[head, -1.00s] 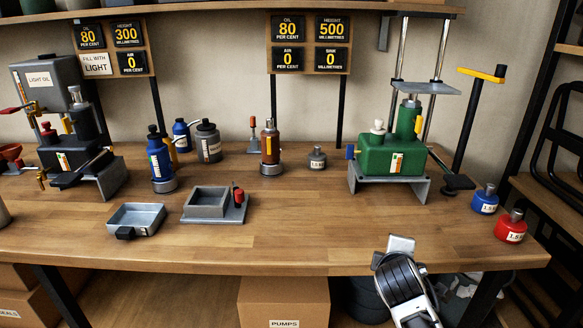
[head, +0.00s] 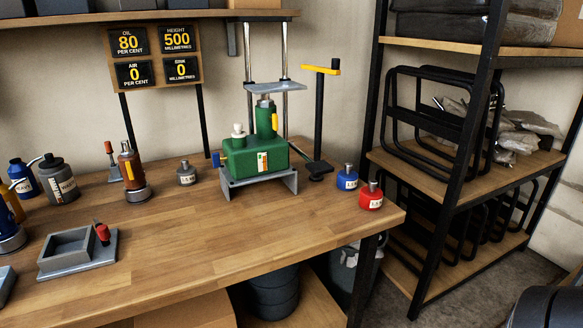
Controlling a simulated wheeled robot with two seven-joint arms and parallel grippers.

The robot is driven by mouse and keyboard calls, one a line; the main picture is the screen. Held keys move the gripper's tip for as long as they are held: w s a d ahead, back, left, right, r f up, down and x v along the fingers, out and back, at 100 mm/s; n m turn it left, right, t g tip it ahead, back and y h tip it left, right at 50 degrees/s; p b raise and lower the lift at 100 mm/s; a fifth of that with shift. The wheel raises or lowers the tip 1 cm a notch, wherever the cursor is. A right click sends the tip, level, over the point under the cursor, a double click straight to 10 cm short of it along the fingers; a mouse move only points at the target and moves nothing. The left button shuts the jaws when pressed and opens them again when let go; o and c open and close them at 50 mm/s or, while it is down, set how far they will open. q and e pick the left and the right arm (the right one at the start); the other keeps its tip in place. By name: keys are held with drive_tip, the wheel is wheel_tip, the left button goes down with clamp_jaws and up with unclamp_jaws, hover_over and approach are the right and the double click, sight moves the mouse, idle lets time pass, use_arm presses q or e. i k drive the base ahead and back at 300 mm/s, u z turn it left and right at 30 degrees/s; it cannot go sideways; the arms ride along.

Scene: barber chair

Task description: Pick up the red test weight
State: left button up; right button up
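The red test weight (head: 370,197) stands upright near the right front corner of the wooden workbench (head: 230,235). It has a grey metal knob on top and a white label, partly readable. A blue test weight (head: 347,178) stands just behind it to the left, and a smaller grey weight (head: 186,174) stands farther left. Nothing touches the red weight from above. Neither gripper shows clearly. Only a dark rounded part of my own body is at the lower right corner, well away from the weight.
A black-framed shelf rack (head: 455,160) stands right of the bench. A grey tray (head: 75,252) lies front left. The bench's front middle is clear.

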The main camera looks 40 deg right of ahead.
sight(370, 197)
drive_tip(key=z, duration=3.55)
drive_tip(key=i, duration=1.35)
drive_tip(key=u, duration=1.25)
